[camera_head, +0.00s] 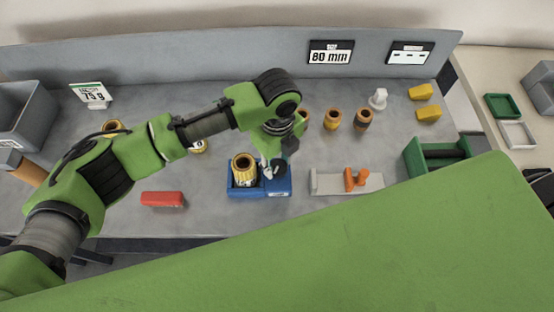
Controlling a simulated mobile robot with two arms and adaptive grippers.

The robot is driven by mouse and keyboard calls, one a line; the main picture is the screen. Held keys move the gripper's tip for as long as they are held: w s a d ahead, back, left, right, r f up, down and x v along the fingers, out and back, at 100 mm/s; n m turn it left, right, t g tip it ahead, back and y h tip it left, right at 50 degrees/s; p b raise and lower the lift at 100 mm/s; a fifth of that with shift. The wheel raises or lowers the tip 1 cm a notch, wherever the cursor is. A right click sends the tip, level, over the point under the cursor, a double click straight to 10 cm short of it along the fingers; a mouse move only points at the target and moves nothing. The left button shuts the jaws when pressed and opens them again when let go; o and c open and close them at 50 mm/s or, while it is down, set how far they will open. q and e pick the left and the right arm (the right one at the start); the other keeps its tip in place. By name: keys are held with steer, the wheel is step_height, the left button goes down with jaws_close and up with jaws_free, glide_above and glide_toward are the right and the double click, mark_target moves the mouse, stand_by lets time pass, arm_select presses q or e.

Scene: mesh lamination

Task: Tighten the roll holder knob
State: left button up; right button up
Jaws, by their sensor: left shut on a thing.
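The blue roll holder (240,192) stands on the grey table in the middle. A yellow-patterned roll (243,170) with a brown core stands upright in its left part. My left gripper (273,170) points down at the holder's right part, just beside the roll. It is shut on the roll holder knob, which the fingers mostly hide. How far the knob is turned cannot be seen. My right gripper is not in view.
Several brown-cored rolls (332,119) stand behind the holder. A grey fixture with an orange clamp (350,180) lies to the right, near a green box (425,158). A red block (162,199) lies at the left front. Signs (331,52) hang on the back panel.

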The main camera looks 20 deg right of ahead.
arm_select(q)
steer(key=m, duration=0.6)
steer(key=shift+d+m, duration=0.1)
steer(key=shift+m, duration=0.2)
steer(key=m, duration=0.4)
steer(key=shift+d+m+b, duration=0.1)
steer(key=shift+m+b, duration=0.3)
steer(key=shift+m, duration=0.7)
steer(key=o, duration=1.1)
